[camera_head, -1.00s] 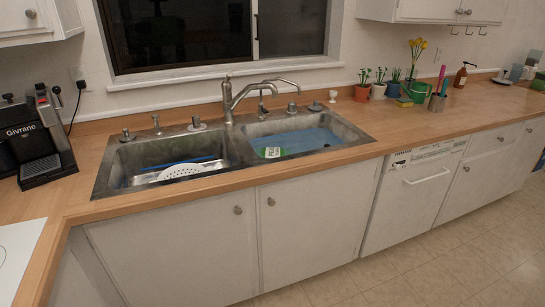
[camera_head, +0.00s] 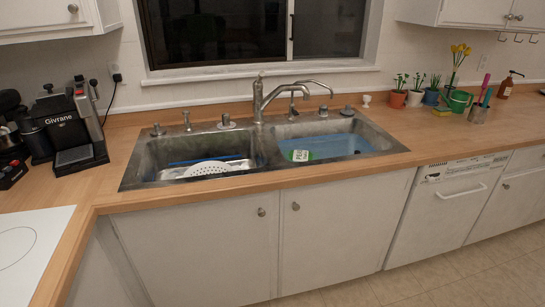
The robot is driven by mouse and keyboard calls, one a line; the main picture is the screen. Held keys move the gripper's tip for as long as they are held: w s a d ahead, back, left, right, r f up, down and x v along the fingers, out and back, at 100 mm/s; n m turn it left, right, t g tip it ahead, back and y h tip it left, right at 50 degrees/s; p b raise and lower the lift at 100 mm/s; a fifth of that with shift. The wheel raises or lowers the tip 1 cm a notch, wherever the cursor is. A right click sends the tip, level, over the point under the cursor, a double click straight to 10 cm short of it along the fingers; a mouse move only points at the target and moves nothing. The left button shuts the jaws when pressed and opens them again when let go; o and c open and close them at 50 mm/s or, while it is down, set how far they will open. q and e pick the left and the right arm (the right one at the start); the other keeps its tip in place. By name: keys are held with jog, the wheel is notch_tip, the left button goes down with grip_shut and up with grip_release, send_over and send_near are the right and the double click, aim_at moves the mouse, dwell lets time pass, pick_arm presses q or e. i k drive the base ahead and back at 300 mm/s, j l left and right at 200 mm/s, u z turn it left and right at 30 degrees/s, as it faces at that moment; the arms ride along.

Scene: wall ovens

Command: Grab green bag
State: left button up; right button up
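A small green item with a white label (camera_head: 300,155), which looks like the green bag, lies in the right basin of the double sink (camera_head: 262,160). It is at the left side of that basin, beside a blue surface (camera_head: 340,146) that covers much of the basin floor. The front rim of the sink is close to it. Neither of my grippers is in view.
The faucet (camera_head: 262,100) rises behind the divider. A white perforated utensil (camera_head: 207,168) lies in the left basin. A coffee machine (camera_head: 72,125) stands left, potted plants (camera_head: 415,92) right. The wooden counter right of the sink has clear room.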

aim_at(294, 155)
jog(key=i+l+u, duration=0.15)
jog(key=l, duration=0.2)
jog(key=i+l+u, duration=0.15)
jog(key=l, duration=0.25)
jog(key=i+l+u, duration=0.15)
jog(key=l, duration=0.25)
jog(key=i+l+u, duration=0.15)
jog(key=l, duration=0.25)
jog(key=i+l+u, duration=0.15)
jog(key=l, duration=0.25)
